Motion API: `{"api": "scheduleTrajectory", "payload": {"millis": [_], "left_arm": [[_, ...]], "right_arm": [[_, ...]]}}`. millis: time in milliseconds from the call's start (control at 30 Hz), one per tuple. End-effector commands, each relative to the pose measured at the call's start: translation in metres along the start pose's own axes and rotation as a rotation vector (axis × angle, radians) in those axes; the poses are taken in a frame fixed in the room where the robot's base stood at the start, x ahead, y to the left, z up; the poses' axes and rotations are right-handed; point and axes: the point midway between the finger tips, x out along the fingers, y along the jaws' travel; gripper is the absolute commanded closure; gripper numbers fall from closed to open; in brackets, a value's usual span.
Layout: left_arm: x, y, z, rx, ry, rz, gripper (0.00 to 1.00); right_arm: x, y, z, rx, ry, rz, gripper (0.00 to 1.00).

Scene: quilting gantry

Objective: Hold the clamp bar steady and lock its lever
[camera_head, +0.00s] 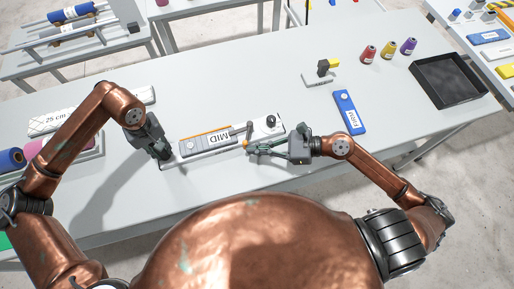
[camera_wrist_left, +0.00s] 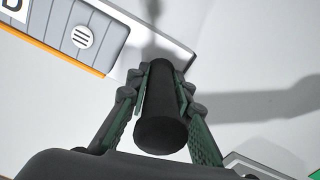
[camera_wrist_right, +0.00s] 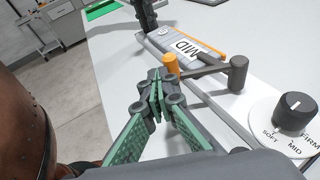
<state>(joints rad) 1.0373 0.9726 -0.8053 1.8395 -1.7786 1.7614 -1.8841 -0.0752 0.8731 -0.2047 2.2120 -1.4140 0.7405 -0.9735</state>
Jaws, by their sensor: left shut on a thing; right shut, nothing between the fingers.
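The clamp bar (camera_head: 184,160) lies on the table as a long pale bar, with a grey-and-orange block labelled MID (camera_head: 218,137) on it. My left gripper (camera_wrist_left: 162,85) is shut on the black upright handle (camera_wrist_left: 160,125) at the bar's left end. The grey lever (camera_wrist_right: 208,66) runs from a round pivot post (camera_wrist_right: 238,75) to an orange tip (camera_wrist_right: 172,64), lying across the bar beside the MID label. My right gripper (camera_wrist_right: 158,95) is shut and empty, its fingertips close to the orange tip. I cannot tell whether they touch it.
A dial (camera_wrist_right: 295,112) marked SOFT, MID and FIRM sits at the bar's right end. A blue FIRM block (camera_head: 349,112) and a small stand (camera_head: 321,77) lie to the right. Thread spools (camera_head: 388,48) and a black tray (camera_head: 448,80) are farther right.

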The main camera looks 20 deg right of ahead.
Motion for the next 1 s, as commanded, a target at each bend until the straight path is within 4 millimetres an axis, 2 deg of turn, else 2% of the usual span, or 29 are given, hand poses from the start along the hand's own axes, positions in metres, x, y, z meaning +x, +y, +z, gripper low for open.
{"api": "scheduleTrajectory", "payload": {"millis": [200, 367, 533, 800, 1000], "left_arm": [[0.003, -0.001, 0.0, -0.001, -0.002, -0.004, 1.0], [0.003, -0.001, 0.0, -0.001, -0.002, -0.004, 1.0], [0.003, -0.001, 0.0, -0.001, -0.002, -0.004, 1.0], [0.003, -0.001, 0.0, -0.001, -0.002, -0.004, 1.0], [0.003, -0.001, 0.0, -0.001, -0.002, -0.004, 1.0]], "right_arm": [[-0.001, 0.0, -0.001, 0.001, 0.001, -0.001, 1.0], [-0.013, 0.005, -0.006, 0.003, 0.002, -0.001, 1.0], [-0.039, 0.015, -0.014, 0.006, 0.002, -0.001, 1.0], [-0.089, 0.031, -0.012, 0.003, 0.002, -0.002, 1.0], [-0.118, 0.039, -0.011, 0.002, -0.001, -0.002, 1.0]]}}
